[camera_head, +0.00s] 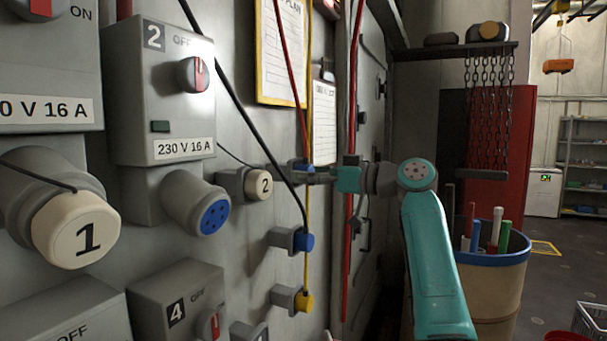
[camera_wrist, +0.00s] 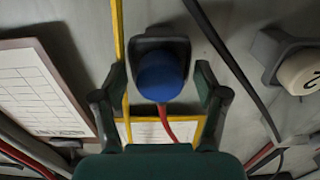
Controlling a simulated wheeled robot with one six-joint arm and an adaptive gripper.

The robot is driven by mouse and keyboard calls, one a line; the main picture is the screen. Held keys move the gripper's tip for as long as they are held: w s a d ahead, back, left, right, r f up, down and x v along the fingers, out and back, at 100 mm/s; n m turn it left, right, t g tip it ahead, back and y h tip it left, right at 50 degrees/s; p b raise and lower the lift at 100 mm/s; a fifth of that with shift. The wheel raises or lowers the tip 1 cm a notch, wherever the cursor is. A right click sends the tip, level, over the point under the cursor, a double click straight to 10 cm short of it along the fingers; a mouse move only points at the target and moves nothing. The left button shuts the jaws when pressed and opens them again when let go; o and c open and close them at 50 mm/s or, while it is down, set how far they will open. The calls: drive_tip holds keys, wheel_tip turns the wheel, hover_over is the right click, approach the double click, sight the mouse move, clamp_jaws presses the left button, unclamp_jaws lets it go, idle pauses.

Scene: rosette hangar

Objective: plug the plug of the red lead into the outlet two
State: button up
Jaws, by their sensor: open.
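The plug of the red lead (camera_head: 302,167) is blue and sits in a grey holder on the wall. In the wrist view the blue plug (camera_wrist: 163,80) lies between my fingers, with the red lead (camera_wrist: 167,124) running from it. My gripper (camera_head: 320,175) is open around the plug; its spread fingers also show in the wrist view (camera_wrist: 160,75), with gaps visible on both sides. Outlet two (camera_head: 213,217) is to the left, under the switch box marked 2 (camera_head: 160,90). Its blue holed face is uncovered. The white cap marked 2 (camera_head: 260,185) is on a grey stub beside it.
A blue plug with a black lead (camera_head: 304,242) and a yellow plug (camera_head: 304,302) are parked below. Outlet one wears a white cap (camera_head: 77,230) at left. Black and yellow leads hang across the wall near my gripper. A barrel (camera_head: 488,290) stands right.

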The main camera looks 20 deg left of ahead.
clamp_jaws()
drive_tip(key=shift+s+d, duration=0.15)
drive_tip(key=shift+d, duration=1.3)
drive_tip(key=shift+s+d, duration=0.1)
drive_tip(key=shift+d, duration=1.35)
drive_tip(key=shift+d, duration=0.1)
drive_tip(key=s+d+f+y, duration=0.2)
drive_tip(key=s, duration=1.4)
drive_tip(key=s+d+f+y, duration=0.1)
drive_tip(key=s+f+y, duration=0.1)
drive_tip(key=s, duration=1.3)
drive_tip(key=shift+t, duration=0.4)
drive_tip(key=shift+s+x, duration=0.1)
drive_tip(key=shift+x, duration=1.3)
drive_tip(key=shift+s+x, duration=0.15)
drive_tip(key=shift+x, duration=1.3)
